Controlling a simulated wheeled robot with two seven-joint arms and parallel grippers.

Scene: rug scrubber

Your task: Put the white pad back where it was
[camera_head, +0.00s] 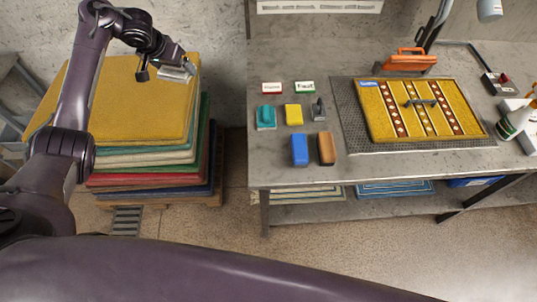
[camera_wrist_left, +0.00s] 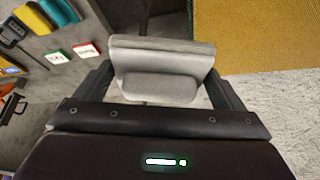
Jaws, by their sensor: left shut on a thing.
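The white pad (camera_wrist_left: 162,52) is light grey-white with a raised block on one side. It sits between the two fingers of my left gripper (camera_wrist_left: 160,88) in the left wrist view, and the gripper is shut on it. My right gripper is out of view.
A red-edged sign (camera_head: 272,88) and a green-edged sign (camera_head: 305,87) stand behind the pads on the workbench (camera_head: 375,175). A yellow patterned rug (camera_head: 395,125) lies on a dark mat. The stack of rugs (camera_head: 150,105) is at left. Bare bench shows around the pads.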

